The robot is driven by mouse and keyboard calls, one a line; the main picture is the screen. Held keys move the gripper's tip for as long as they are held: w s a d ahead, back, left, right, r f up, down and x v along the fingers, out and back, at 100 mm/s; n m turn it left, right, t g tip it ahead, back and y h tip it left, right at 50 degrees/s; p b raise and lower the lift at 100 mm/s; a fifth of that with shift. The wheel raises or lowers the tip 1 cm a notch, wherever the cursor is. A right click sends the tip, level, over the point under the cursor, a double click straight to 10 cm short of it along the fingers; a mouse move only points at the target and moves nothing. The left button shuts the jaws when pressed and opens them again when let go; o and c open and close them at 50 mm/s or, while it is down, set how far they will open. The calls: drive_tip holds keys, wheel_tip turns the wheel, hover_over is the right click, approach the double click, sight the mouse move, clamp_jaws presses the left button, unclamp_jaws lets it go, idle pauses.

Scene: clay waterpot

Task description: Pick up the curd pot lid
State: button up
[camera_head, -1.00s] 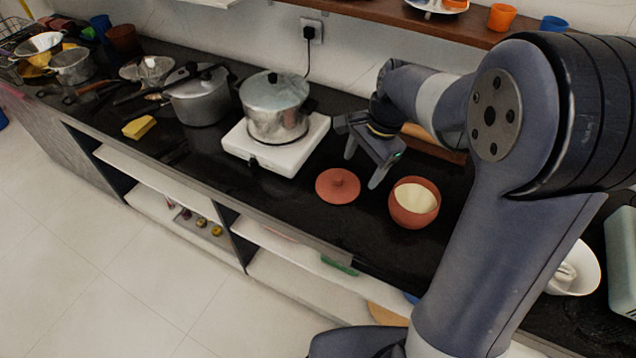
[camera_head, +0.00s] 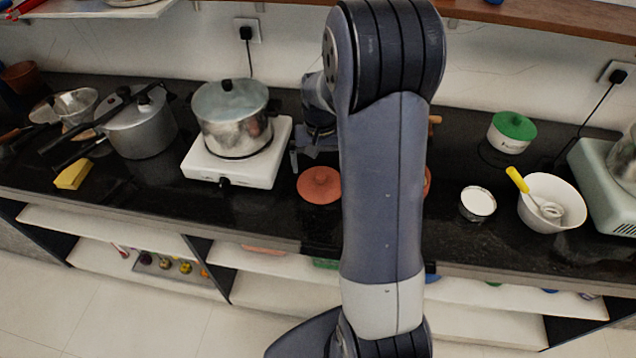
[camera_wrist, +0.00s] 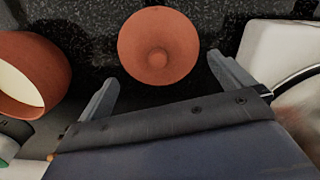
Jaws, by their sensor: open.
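The curd pot lid (camera_head: 319,184) is a round terracotta disc with a small knob, lying on the black counter just right of the white stove. In the wrist view the lid (camera_wrist: 158,46) lies just beyond my fingertips, in line with the space between them. My gripper (camera_wrist: 164,88) is open and empty, its two fingers apart. In the head view my gripper is mostly hidden behind my arm, with one finger showing just above and left of the lid. The terracotta curd pot (camera_wrist: 30,78) with pale contents stands left in the wrist view; in the head view my arm hides most of it.
A steel pot (camera_head: 232,118) stands on the white stove (camera_head: 262,168) left of the lid. A white bowl (camera_head: 552,203) with a yellow-handled whisk, a small white cup (camera_head: 478,203) and a green-lidded container (camera_head: 511,133) are to the right. The counter front edge is close below the lid.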

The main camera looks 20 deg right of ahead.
sight(321, 176)
drive_tip(key=shift+d+f+p, duration=0.1)
drive_tip(key=shift+f+p, duration=0.2)
drive_tip(key=shift+f, duration=2.45)
drive_tip(key=shift+c, duration=0.2)
